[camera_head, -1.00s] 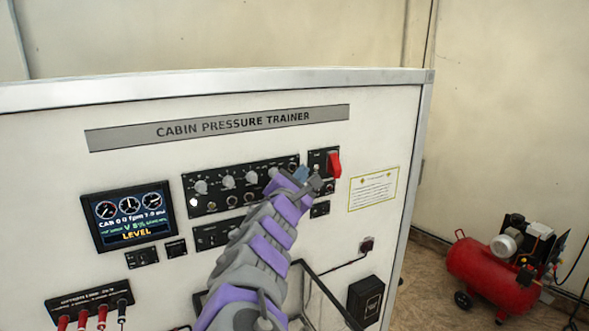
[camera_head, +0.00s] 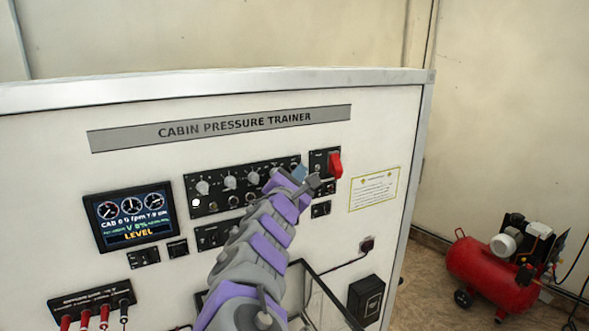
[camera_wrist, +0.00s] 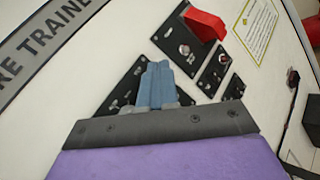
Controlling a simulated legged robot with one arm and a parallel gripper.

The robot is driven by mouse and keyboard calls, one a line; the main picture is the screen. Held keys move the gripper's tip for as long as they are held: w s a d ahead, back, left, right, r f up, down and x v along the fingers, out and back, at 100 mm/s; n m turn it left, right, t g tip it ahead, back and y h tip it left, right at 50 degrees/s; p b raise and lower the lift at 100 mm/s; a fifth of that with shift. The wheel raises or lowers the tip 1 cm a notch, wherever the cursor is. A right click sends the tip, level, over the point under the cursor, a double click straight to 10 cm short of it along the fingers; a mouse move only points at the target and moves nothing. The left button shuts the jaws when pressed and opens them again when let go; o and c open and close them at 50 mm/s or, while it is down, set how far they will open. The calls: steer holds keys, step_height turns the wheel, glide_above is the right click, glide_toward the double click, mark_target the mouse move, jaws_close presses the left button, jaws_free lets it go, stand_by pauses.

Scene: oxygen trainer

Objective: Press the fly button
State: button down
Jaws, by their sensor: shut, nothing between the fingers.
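The white cabin pressure trainer (camera_head: 150,165) stands before me. Its dark main control panel (camera_head: 218,190) has a row of grey knobs and partly hides behind my arm. A smaller panel with a raised red switch cover (camera_head: 335,165) is at its right; the cover also shows in the wrist view (camera_wrist: 204,25). I cannot tell which control is the fly button, because the labels are too small to read. My gripper (camera_head: 300,173) is at the main panel's right end. In the wrist view its blue fingers (camera_wrist: 158,85) are together and empty, overlapping that panel; contact cannot be told.
A lit screen (camera_head: 130,215) reads LEVEL. Red plugs (camera_head: 103,318) sit at lower left. A black-edged clear box (camera_head: 315,290) and a black box (camera_head: 366,300) are low on the front. A red compressor (camera_head: 490,265) stands on the floor at right.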

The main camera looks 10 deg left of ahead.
steer(key=shift+w+a+p, duration=0.3)
steer(key=shift+w+p, duration=0.05)
steer(key=shift+p, duration=0.05)
stand_by(0.5)
steer(key=shift+s+d, duration=0.1)
steer(key=shift+s, duration=0.05)
steer(key=shift+s+d+b, duration=0.2)
steer(key=shift+s+b, duration=0.35)
steer(key=shift+b, duration=0.15)
steer(key=shift+d+f, duration=0.1)
steer(key=shift+d, duration=0.05)
steer(key=s+d+b, duration=0.1)
steer(key=s+b, duration=0.1)
steer(key=s+d+b, duration=0.1)
steer(key=s, duration=0.1)
steer(key=shift+s+d, duration=0.1)
steer(key=shift+d, duration=0.2)
